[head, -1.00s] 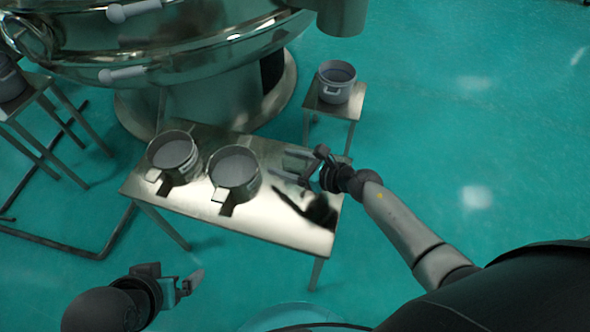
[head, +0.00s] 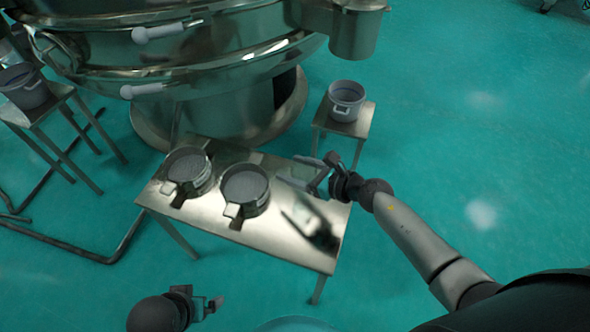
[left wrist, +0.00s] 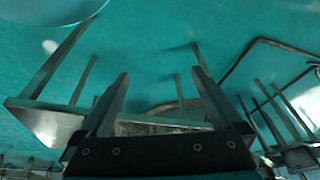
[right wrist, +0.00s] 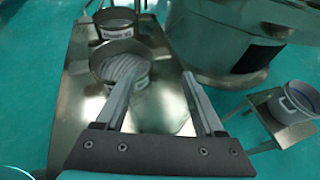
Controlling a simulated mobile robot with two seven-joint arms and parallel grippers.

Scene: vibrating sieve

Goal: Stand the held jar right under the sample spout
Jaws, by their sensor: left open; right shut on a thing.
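My right gripper (head: 318,176) is above the right end of the metal table (head: 262,232). It is shut on a pale, see-through thing, seemingly the jar (head: 300,172), whose outline is faint. In the right wrist view the two fingers (right wrist: 165,100) are spread around it, and the jar cannot be made out clearly. A downward metal spout (head: 354,35) hangs from the sieve machine at the top; I cannot tell if it is the sample spout. My left gripper (head: 212,304) is open and empty, low and in front of the table.
A grey pot (head: 346,100) stands on a small stand below the spout; another pot (head: 24,88) is at far left. The machine (head: 215,95) fills the back. Floor at right is clear.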

